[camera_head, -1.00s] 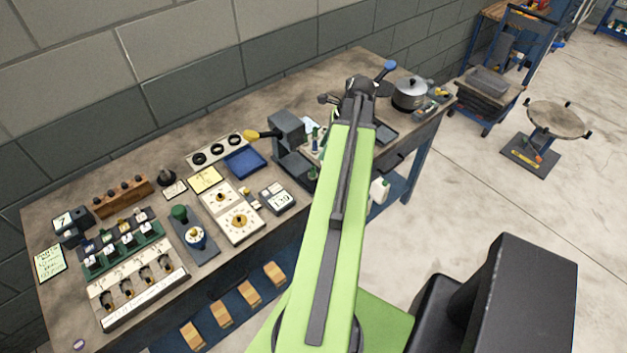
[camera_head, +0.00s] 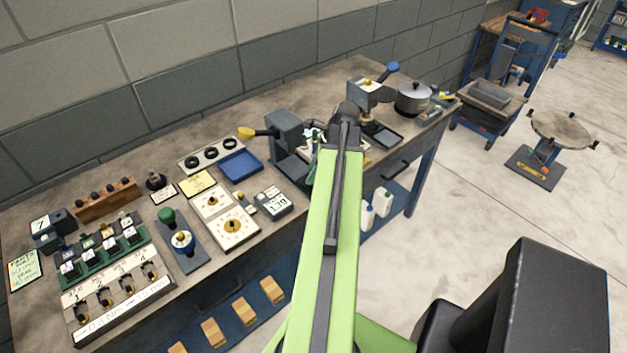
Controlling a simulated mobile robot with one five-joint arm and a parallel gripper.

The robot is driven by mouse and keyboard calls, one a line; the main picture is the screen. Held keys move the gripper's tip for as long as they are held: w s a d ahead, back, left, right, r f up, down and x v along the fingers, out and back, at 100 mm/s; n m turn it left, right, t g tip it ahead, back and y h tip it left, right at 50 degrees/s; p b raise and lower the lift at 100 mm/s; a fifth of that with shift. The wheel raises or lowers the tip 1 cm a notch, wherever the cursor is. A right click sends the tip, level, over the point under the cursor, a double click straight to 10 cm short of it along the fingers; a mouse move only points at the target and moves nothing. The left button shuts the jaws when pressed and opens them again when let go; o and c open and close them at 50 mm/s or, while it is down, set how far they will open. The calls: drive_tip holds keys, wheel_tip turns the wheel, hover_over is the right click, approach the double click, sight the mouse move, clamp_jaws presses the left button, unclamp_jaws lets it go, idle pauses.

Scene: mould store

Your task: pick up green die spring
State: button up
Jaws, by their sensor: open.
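I cannot make out the green die spring for certain. A small dark green item (camera_head: 311,171) shows at the left edge of my green arm, on the workbench (camera_head: 325,90), too small and too covered to name. A rounded green knob (camera_head: 167,216) on a grey block is farther left. My arm reaches out over the bench, and its dark far end is by the grey press. My gripper's fingers are hidden behind the arm, so I see no hold on anything.
A grey press with a yellow-tipped lever (camera_head: 285,131), a blue tray (camera_head: 240,164) and dial plates (camera_head: 232,228) crowd the bench. A second press (camera_head: 367,90) and a lidded pot (camera_head: 412,98) stand at the far right end. Open floor lies right of the bench.

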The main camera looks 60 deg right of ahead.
clamp_jaws()
idle(0.3)
drive_tip(key=shift+r+p, duration=0.5)
drive_tip(key=shift+r, duration=0.05)
wheel_tip(320, 180, up, 4)
drive_tip(key=p, duration=0.4)
drive_tip(key=s+d+r+p, duration=0.5)
drive_tip(key=s+r+p, duration=0.4)
drive_tip(key=s, duration=0.1)
drive_tip(key=shift+s+d, duration=0.15)
drive_tip(key=shift+s, duration=0.1)
